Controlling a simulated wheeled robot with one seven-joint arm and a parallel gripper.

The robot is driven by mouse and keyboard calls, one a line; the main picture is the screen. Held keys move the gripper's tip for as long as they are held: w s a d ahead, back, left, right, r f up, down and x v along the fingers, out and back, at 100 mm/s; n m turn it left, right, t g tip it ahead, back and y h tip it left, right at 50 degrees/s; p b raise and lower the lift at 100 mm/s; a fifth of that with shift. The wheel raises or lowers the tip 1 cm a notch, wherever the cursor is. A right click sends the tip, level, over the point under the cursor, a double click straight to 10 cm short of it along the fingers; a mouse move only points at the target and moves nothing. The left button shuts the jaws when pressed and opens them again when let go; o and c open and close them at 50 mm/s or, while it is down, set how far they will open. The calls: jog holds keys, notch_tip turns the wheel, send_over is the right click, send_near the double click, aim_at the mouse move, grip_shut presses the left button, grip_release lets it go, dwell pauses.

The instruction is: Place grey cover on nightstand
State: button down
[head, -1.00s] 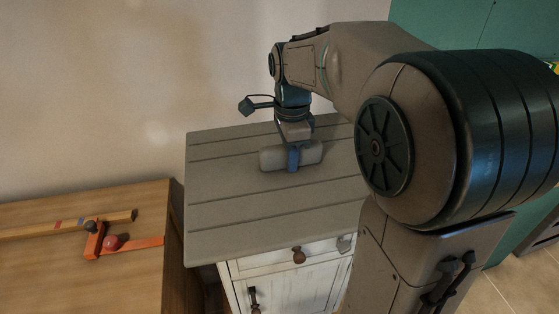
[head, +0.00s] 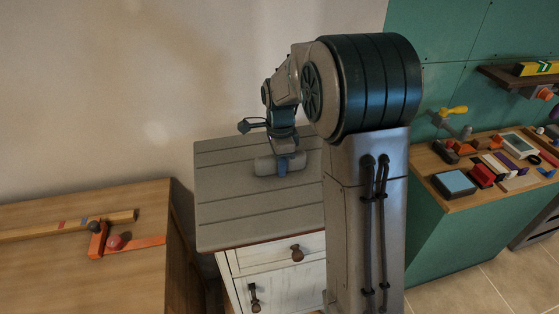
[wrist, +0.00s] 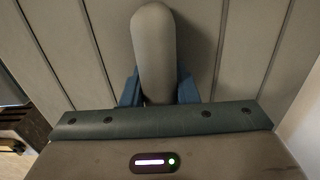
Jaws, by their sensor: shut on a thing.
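The grey cover (head: 265,166) is a rounded, elongated grey piece over the nightstand top. My gripper (head: 283,165) is shut on it, its blue fingers on either side. In the wrist view the cover (wrist: 154,50) runs lengthwise away from my gripper (wrist: 158,92), between the blue fingers. The nightstand (head: 230,215) has a grey planked top and a white front with dark knobs. The cover is very close to the planks. I cannot tell whether it touches them. My arm hides the right part of the nightstand.
A wooden table (head: 60,270) at the left holds an orange tool (head: 98,240) and a long wooden bar (head: 60,224). At the right, a green workbench (head: 455,250) carries several small items. The nightstand top is clear in front of the cover.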

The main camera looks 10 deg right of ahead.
jog(key=shift+f, duration=0.2)
jog(key=c, duration=1.1)
grip_release()
jog(key=shift+r, duration=0.1)
jog(key=shift+r, duration=0.1)
